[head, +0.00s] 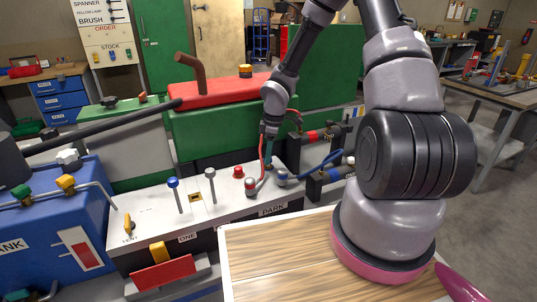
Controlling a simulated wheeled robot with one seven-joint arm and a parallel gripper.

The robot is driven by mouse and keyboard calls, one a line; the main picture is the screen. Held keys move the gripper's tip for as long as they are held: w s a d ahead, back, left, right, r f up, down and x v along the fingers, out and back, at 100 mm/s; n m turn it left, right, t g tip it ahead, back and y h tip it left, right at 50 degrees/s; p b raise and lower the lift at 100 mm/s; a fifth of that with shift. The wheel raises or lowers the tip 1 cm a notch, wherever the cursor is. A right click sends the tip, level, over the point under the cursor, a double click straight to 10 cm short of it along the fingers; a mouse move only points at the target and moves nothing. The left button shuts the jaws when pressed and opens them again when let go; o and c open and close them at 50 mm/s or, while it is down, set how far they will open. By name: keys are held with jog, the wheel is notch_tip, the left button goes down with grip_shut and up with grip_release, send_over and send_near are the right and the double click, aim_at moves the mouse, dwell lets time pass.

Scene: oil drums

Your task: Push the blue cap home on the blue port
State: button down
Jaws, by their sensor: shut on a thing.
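My gripper (268,158) points down over the white-topped panel (222,208), at the back near the PARK label. It is shut on a small dark bluish piece, which I take to be the blue cap; the jaws largely hide it. A grey fitting with a blue top (282,177) stands just right of and below the fingertips, with a blue hose (320,169) running right from it. I cannot tell whether this is the blue port or whether the held piece touches it.
A red-topped fitting (251,186) with a red hose and a red knob (238,172) stand close left of my gripper. Levers, one with a blue knob (172,183), rise further left. A red-lidded green box (225,90) stands behind. A wooden board (280,255) is clear in front.

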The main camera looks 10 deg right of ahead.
jog(key=shift+f, duration=0.8)
dwell(0.7)
jog(key=shift+c, duration=2.2)
grip_release()
jog(key=shift+r, duration=0.1)
jog(key=s+d+r+m+t+h, duration=0.1)
jog(key=s+d+r+m, duration=0.15)
jog(key=r, duration=0.75)
jog(key=s+d+r+m+h, duration=0.1)
jog(key=d+r+m, duration=0.15)
jog(key=r, duration=0.85)
jog(key=s+r+m+t+y, duration=0.2)
jog(key=s+r+m+t, duration=0.3)
jog(key=s+r+m, duration=0.8)
jog(key=s+r, duration=0.5)
jog(key=r, duration=0.3)
jog(key=shift+s+d+r+m+t+y, duration=0.15)
jog(key=shift+s+d+m+t+y, duration=0.15)
jog(key=shift+y, duration=0.1)
